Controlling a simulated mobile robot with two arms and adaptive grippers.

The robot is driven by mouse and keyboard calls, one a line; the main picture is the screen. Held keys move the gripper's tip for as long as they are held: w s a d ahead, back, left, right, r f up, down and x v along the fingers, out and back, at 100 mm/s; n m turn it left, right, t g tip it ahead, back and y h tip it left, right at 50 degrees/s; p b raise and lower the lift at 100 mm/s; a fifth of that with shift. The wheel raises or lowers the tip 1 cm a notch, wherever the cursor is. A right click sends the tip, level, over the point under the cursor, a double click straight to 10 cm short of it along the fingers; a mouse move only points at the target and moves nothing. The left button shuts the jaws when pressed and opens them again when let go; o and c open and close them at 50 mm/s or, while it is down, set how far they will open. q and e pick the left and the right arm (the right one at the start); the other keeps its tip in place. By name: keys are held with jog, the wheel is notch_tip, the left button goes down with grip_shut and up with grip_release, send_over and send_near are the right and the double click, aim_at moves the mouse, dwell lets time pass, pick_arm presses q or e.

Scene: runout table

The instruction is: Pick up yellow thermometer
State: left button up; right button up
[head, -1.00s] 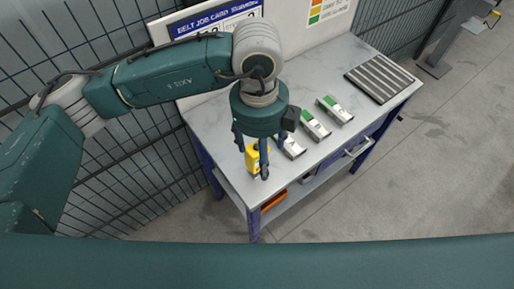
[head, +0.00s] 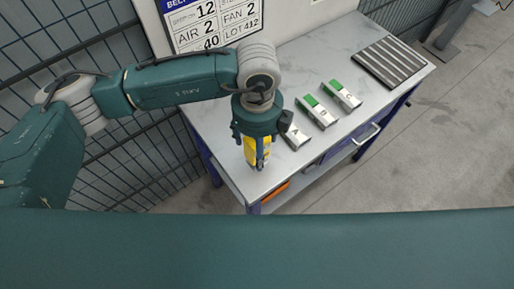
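The yellow thermometer (head: 250,148) is at the near left part of the grey worktable (head: 205,112). My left gripper (head: 256,155) points down right over it. One finger passes in front of the thermometer, and yellow shows on both sides of that finger. The gripper hides the thermometer's upper part. I cannot tell whether the fingers touch it or whether it is clear of the tabletop. My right gripper is not in view.
Several grey devices lie to the right of my gripper; two have clear green ends (head: 309,100) (head: 335,85). A ribbed dark tray (head: 388,62) lies at the far right. A sign board (head: 210,22) stands behind, and wire fencing (head: 150,150) is on the left. Bare tabletop lies between devices and tray.

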pick_arm(q)
jog(key=f, duration=0.1)
jog(key=f+p, duration=0.1)
jog(key=f, duration=0.1)
jog(key=f+p, duration=0.1)
jog(key=shift+w+f, duration=0.25)
jog(key=shift+w, duration=0.05)
jog(key=shift+f, duration=0.3)
jog(key=c, duration=1.4)
